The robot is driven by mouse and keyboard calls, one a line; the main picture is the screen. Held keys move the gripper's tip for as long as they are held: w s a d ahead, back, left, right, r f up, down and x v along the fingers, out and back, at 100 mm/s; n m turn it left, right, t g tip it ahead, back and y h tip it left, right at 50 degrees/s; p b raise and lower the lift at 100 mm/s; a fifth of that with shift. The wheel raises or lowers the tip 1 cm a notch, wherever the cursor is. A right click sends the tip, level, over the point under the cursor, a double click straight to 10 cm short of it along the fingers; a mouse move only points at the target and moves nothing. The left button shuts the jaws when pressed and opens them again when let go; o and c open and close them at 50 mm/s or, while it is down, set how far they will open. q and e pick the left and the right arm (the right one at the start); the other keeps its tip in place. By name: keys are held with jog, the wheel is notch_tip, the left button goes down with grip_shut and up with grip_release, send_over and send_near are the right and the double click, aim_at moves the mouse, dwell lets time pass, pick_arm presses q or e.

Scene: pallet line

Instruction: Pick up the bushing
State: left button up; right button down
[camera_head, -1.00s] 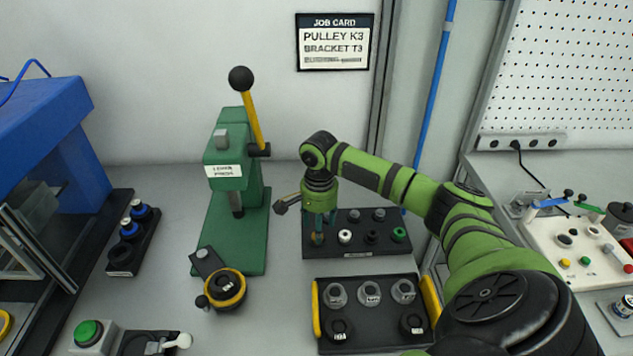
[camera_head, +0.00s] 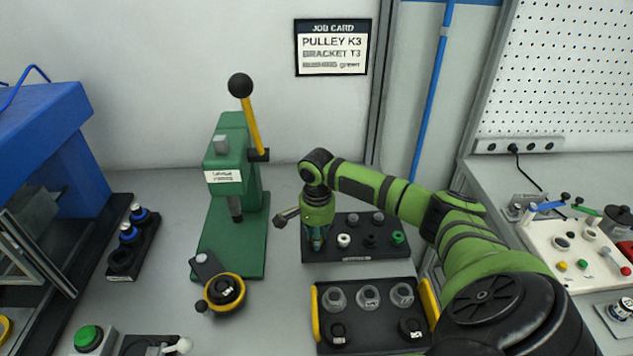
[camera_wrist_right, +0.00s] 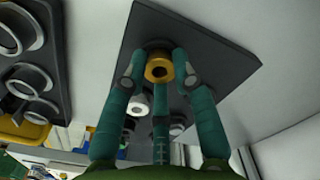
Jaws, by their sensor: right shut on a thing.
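My right gripper (camera_head: 317,240) points down at the left front of the black bushing tray (camera_head: 340,257). In the right wrist view its teal fingers (camera_wrist_right: 158,68) are shut around a brass-coloured bushing (camera_wrist_right: 158,71). The fingers mostly hide this bushing in the head view; I cannot tell if it is clear of the tray. A green bushing (camera_head: 398,238) sits at the tray's right front. A white one (camera_head: 344,240) and a black one (camera_head: 370,241) stand between, with grey ones behind. The job card (camera_head: 333,47) reads "BUSHING green". My left gripper is not in view.
A green lever press (camera_head: 228,165) stands left of my gripper. A round yellow-rimmed fixture (camera_head: 226,291) lies in front of it. A black tray of pulleys and brackets (camera_head: 375,325) with yellow handles is in front of the bushing tray. Bare bench lies between press and trays.

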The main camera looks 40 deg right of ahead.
jog(key=shift+d+r, duration=0.15)
notch_tip(320, 180, up, 4)
jog(key=shift+s+d+f+b, duration=0.1)
jog(key=shift+b, duration=0.5)
jog(key=s+d+r+b, duration=0.1)
jog(key=s+r+b, duration=0.1)
jog(key=s+r, duration=0.5)
jog(key=shift+s+d+b, duration=0.25)
jog(key=shift+s+b, duration=0.1)
jog(key=shift+s, duration=1.8)
